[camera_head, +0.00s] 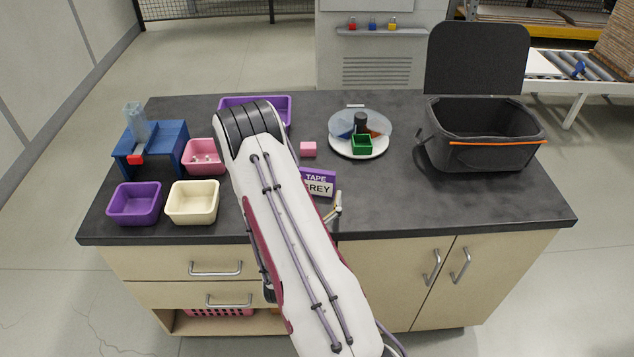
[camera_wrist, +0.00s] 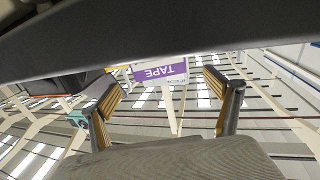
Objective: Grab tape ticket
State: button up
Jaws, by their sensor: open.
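The tape ticket (camera_head: 319,182) is a small purple and white card reading TAPE and GREY. It stands on the dark worktop near the front edge, just right of my arm. In the wrist view the ticket (camera_wrist: 160,71) appears upside down, beyond the fingertips and between them. My gripper (camera_wrist: 162,88) is open with nothing between its tan-padded fingers. In the head view only a bit of my gripper (camera_head: 334,208) shows, close in front of the ticket; my arm hides the rest.
A pink block (camera_head: 308,149) lies behind the ticket. A round white plate (camera_head: 371,154) with a green box (camera_head: 361,145) is further back. A black bin (camera_head: 483,150) stands right. Purple (camera_head: 135,204), cream (camera_head: 192,203) and pink (camera_head: 203,168) trays sit left. The front right worktop is clear.

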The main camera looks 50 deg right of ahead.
aim_at(316, 178)
jog(key=shift+x, duration=2.25)
jog(key=c, duration=0.9)
